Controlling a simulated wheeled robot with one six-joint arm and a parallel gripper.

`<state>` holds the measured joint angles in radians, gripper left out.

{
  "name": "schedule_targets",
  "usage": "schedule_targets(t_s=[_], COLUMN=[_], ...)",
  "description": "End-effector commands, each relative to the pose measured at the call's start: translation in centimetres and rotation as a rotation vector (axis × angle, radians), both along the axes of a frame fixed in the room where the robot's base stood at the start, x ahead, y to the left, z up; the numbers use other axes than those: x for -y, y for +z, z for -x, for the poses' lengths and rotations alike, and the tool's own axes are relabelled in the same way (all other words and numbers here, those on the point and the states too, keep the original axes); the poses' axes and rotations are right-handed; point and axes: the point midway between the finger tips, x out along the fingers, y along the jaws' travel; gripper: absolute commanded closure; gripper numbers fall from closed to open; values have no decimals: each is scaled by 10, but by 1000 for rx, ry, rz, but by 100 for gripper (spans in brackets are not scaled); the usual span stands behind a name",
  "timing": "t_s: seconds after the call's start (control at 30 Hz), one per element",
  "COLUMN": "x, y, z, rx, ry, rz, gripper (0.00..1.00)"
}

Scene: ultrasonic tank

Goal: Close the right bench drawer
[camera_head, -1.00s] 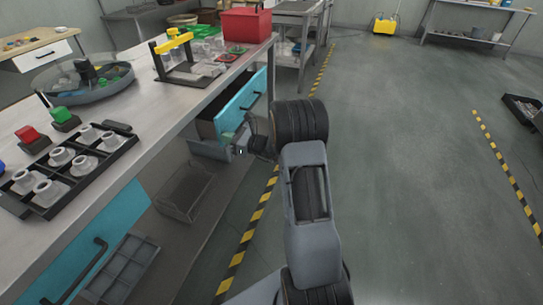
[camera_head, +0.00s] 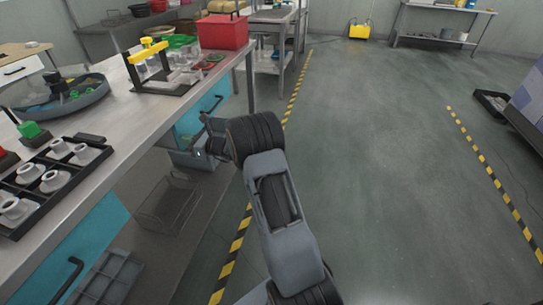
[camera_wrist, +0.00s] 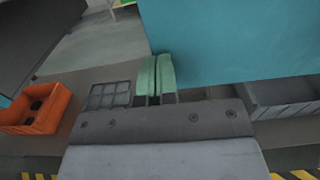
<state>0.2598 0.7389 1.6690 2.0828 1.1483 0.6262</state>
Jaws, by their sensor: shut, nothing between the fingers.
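The right bench drawer has a teal front (camera_head: 194,118) with a dark bar handle, under the far end of the bench in the head view. Its inside does not show there; whether it is fully flush is unclear. My gripper (camera_wrist: 157,78) is shut and empty, its green fingertips side by side. In the wrist view they overlap the left edge of a large teal panel (camera_wrist: 235,40); I cannot tell whether they touch it. In the head view the wrist is just in front of the drawer's lower part, and the fingertips are hard to make out.
Above is the bench top (camera_head: 125,120) with a black parts tray (camera_head: 90,176), a round basin (camera_head: 62,98) and a red bin (camera_head: 222,32). Another teal front (camera_head: 85,240) is nearer. A wire basket (camera_head: 168,203) sits below.

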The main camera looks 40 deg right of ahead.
Motion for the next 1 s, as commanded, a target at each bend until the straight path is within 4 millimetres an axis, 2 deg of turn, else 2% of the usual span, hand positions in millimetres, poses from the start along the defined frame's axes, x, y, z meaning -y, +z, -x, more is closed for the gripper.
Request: schedule_targets(t_s=[0.03,0.2,0.37,0.63,0.8,1.0], x=[-4,-3,8,46,62,77], y=[6,7,6,5,4,3], z=[-3,-2,9,50,75,94], rx=[12,13,10,4,5,4], ry=[2,3,4,-3,3,6], rz=[-3,-3,-3,-3,-4,-2], gripper=[100,100,100,100,100,100])
